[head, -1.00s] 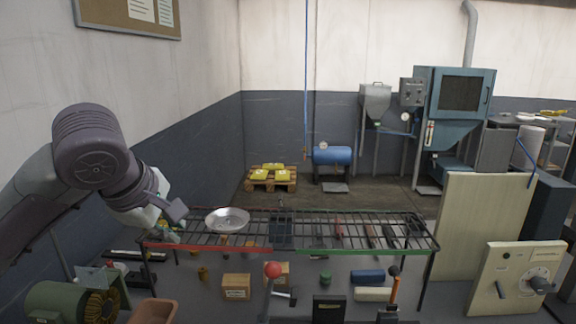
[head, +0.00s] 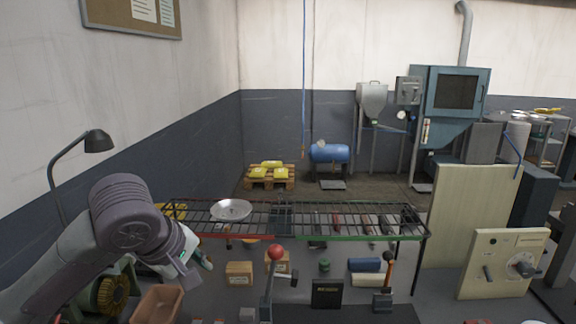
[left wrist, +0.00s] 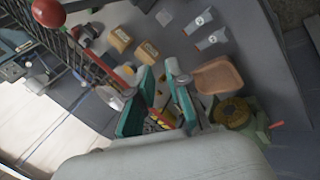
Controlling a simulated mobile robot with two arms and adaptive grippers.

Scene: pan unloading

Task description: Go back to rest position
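A shiny metal pan (head: 231,210) sits on the left part of the black wire rack (head: 340,222), which has red and green front edges. My left gripper (head: 196,268) is below and left of the pan in the head view, apart from it. In the left wrist view the two teal-padded fingers of my left gripper (left wrist: 158,100) stand apart with nothing held between them. Its fingertips are partly hard to make out in the head view. My right gripper is in neither view.
Below the rack are small cardboard boxes (head: 240,272), a red-knobbed lever (head: 276,253) and an orange-brown bin (head: 157,305). A desk lamp (head: 97,141) stands at the left. A control panel (head: 503,262) is at the right. Open floor lies behind the rack.

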